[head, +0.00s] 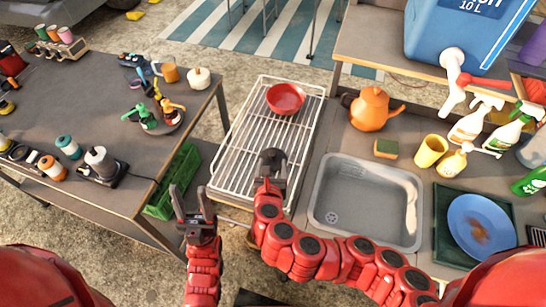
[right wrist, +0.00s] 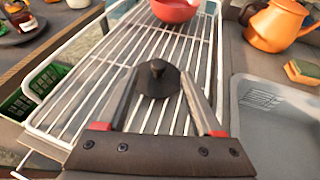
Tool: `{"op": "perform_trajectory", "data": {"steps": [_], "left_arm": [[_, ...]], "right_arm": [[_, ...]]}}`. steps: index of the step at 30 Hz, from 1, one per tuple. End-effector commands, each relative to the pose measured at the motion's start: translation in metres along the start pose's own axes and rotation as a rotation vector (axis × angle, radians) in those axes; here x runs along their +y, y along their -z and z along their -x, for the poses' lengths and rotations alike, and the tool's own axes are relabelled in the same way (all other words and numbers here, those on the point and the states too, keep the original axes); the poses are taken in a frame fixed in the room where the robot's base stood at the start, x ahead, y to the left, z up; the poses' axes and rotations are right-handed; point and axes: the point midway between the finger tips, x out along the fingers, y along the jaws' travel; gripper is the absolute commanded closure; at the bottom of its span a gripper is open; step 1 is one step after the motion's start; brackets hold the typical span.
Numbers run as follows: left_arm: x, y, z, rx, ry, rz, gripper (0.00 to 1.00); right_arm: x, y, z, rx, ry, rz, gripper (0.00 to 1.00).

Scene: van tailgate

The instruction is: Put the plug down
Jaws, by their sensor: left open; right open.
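The plug (head: 272,157) is a dark round disc with a small knob on top. It is at the front part of the white wire drying rack (head: 232,165), knob up, and also shows in the right wrist view (right wrist: 157,80). My right gripper (head: 271,170) is open, with one finger on each side of the plug; I cannot tell whether they touch it. Whether the plug rests fully on the wires is hard to tell. My left gripper (head: 190,203) is open and empty, left of the rack's front and away from the plug.
A red bowl (head: 285,98) sits at the rack's far end. Right of the rack are the grey sink (head: 366,200) and an orange kettle (head: 370,108). A cluttered dark table (head: 100,190) stands left, with a green crate (head: 175,180) beside it.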

Motion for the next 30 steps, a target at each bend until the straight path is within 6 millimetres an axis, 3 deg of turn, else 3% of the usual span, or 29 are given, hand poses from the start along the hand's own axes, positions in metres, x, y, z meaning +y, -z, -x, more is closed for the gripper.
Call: {"op": "perform_trajectory", "data": {"steps": [5, 16, 26, 27, 30], "left_arm": [[0.000, 0.001, -0.004, 0.000, 0.000, 0.000, 0.50], [-0.001, 0.003, -0.020, 0.000, 0.000, 0.000, 0.50], [-0.001, 0.003, -0.020, 0.000, 0.000, 0.000, 0.50], [-0.001, 0.003, -0.020, 0.000, 0.000, 0.000, 0.50], [-0.001, 0.003, -0.020, 0.000, 0.000, 0.000, 0.50]], "right_arm": [[0.001, 0.000, -0.007, 0.001, 0.001, -0.001, 0.32], [0.000, 0.004, -0.048, 0.000, 0.003, -0.001, 0.32], [0.002, 0.005, -0.053, 0.000, -0.002, -0.001, 0.32], [0.002, 0.005, -0.053, 0.000, -0.002, -0.001, 0.34], [0.002, 0.005, -0.053, 0.000, -0.002, -0.001, 0.52]]}}
